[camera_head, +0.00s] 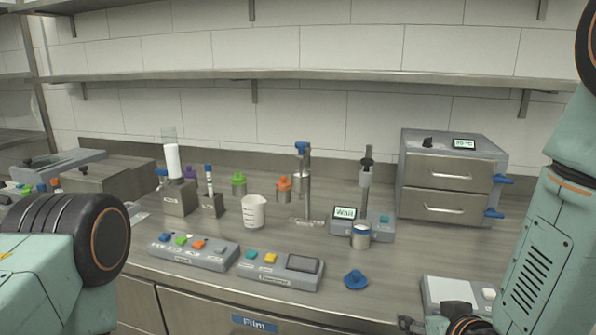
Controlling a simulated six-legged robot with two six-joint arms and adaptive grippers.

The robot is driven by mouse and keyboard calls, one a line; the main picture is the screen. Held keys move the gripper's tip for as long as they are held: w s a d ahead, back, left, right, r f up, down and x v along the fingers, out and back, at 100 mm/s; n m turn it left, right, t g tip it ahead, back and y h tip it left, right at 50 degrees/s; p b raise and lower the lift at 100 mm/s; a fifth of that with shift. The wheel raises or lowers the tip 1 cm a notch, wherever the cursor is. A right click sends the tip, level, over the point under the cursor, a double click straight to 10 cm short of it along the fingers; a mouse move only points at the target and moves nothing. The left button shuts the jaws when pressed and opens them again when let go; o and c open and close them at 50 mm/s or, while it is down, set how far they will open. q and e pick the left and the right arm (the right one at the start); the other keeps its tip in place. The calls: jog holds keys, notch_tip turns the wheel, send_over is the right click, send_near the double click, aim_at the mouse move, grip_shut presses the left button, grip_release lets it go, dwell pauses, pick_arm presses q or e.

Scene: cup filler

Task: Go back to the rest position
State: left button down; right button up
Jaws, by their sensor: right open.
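My right arm stands along the right edge. A small part of my right gripper (412,324) shows at the bottom edge, low over the front of the counter; it is open with nothing seen in it, and the rest is cut off. My left arm shows only a dark round joint and a teal link at the lower left; its gripper is out of the picture. A small metal cup (361,238) stands upright at the filler device (378,223), whose screen reads "Wait". A blue lid (355,280) lies on the counter in front, apart from both grippers.
Two button panels (193,252) (280,269) lie along the front of the counter. A white beaker (254,213) stands behind them. A drawer oven (448,178) stands at the back right. A white-topped device (455,292) lies close to my right gripper. A shelf (300,75) runs above.

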jog(key=s+f+g, duration=0.5)
jog(key=s+f, duration=0.6)
jog(key=s, duration=0.4)
jog(key=s+f+g, duration=0.5)
jog(key=s+f, duration=0.6)
jog(key=s, duration=0.3)
jog(key=shift+s+d+f+m+g+h, duration=0.3)
jog(key=shift+s+d+f, duration=0.1)
